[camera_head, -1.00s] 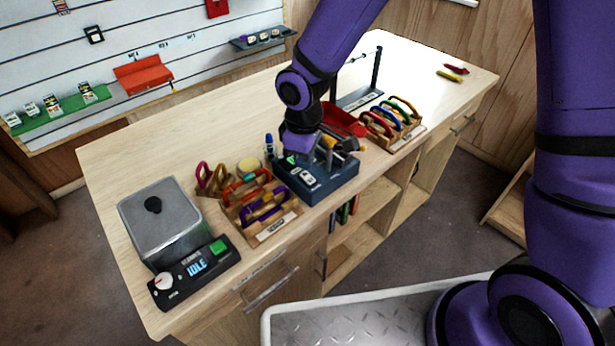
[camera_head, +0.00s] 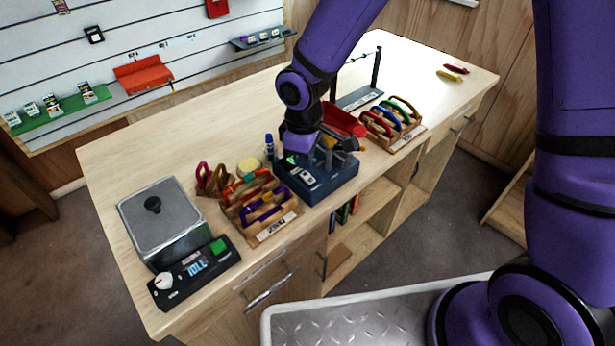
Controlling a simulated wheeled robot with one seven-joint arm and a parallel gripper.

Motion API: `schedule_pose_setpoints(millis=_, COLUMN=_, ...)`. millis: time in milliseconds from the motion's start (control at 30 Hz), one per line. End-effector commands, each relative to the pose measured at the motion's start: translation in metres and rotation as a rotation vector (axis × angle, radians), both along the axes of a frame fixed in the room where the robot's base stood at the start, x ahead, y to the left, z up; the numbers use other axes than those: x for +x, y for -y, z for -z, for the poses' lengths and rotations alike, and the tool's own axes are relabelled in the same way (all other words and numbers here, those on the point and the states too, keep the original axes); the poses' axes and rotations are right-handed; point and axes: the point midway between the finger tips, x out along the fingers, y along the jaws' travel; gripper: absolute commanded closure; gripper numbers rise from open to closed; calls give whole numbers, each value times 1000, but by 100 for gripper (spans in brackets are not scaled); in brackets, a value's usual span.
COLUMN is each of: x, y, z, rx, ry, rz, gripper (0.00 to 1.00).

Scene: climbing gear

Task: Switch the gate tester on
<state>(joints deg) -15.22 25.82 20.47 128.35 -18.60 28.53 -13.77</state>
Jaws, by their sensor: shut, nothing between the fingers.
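The dark blue box (camera_head: 318,184), which I take to be the gate tester, stands near the front edge of the bench, right of the middle. A small white-and-black switch panel (camera_head: 303,175) is on its top, and a small green spot (camera_head: 291,160) shows beside my gripper. I cannot tell the switch's position. My gripper (camera_head: 308,154) is pointed down over the back left of the box's top, close behind the panel. It is shut and empty. Its fingertips are partly hidden, and I cannot tell whether they touch the box.
Wooden racks of carabiners stand left (camera_head: 262,212) and right (camera_head: 392,122) of the box. A grey lidded tank (camera_head: 160,222) with a control panel (camera_head: 195,270) stands at the bench's left end. The back left of the bench is clear.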

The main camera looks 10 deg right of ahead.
Motion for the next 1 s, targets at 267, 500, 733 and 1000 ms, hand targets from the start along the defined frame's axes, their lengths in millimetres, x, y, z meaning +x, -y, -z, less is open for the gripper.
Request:
schedule_pose_setpoints(millis=267, x=0, y=0, z=1, rx=0, ry=0, rz=0, gripper=100)
schedule_pose_setpoints(millis=500, x=0, y=0, z=5, rx=-1, ry=0, rz=0, gripper=100)
schedule_pose_setpoints(millis=733, x=0, y=0, z=8, rx=0, ry=-1, rz=0, gripper=100)
schedule_pose_setpoints(millis=1000, x=0, y=0, z=11, rx=0, ry=0, rz=0, gripper=100)
